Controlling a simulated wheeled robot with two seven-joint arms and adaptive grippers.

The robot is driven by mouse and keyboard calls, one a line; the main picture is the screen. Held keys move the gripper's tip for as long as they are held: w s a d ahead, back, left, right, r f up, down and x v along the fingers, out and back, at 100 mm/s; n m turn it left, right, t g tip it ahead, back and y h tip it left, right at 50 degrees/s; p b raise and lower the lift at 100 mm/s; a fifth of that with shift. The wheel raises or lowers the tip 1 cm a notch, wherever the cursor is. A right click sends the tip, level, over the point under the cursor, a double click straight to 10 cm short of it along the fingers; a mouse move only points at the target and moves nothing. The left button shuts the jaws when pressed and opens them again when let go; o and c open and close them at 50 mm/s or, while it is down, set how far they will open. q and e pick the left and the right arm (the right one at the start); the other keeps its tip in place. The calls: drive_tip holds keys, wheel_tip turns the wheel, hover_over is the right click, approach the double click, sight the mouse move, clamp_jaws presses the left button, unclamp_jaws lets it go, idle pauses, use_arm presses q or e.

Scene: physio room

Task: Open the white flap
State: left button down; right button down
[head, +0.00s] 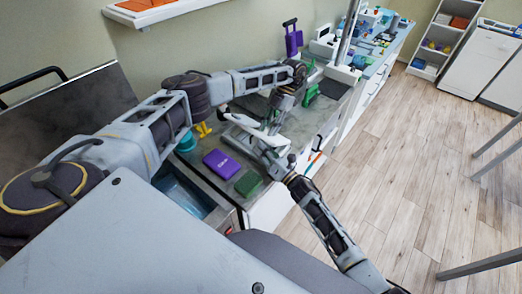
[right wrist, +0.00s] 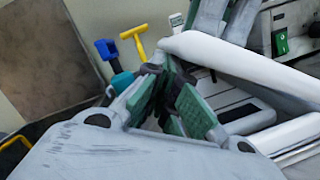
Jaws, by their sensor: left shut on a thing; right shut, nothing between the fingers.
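A white device (right wrist: 240,118) with a dark slot stands on the grey counter; it is partly hidden behind my grippers in the head view. Its long white flap (right wrist: 240,62) shows in the right wrist view as a tilted bar raised over the body, and in the head view as a pale strip (head: 241,121). My left gripper (head: 274,124) reaches down from above and is shut at the flap; the exact contact is hidden. My right gripper (head: 262,144) comes in from the lower right, close beside the device and just below the left one. Its green-padded fingers (right wrist: 172,108) are shut and empty.
A purple box (head: 221,163) and a green block (head: 248,183) lie near the counter's front. A yellow T-shaped thing (right wrist: 134,38) and a blue item (right wrist: 106,49) stand behind. A purple case (head: 292,38) stands farther back.

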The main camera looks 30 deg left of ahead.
use_arm(q)
drive_tip(key=shift+s+f, duration=0.1)
drive_tip(key=shift+f, duration=0.05)
use_arm(e)
drive_tip(key=shift+w+r, duration=0.45)
drive_tip(key=shift+r, duration=0.25)
use_arm(q)
drive_tip(key=c, duration=1.1)
unclamp_jaws()
drive_tip(key=shift+f, duration=0.1)
use_arm(e)
drive_tip(key=shift+r, duration=0.15)
use_arm(q)
drive_tip(key=shift+v, duration=1.1)
use_arm(e)
drive_tip(key=shift+s+f, duration=0.15)
drive_tip(key=shift+f, duration=0.15)
use_arm(q)
drive_tip(key=shift+v, duration=2.8)
use_arm(e)
drive_tip(key=shift+f, duration=0.1)
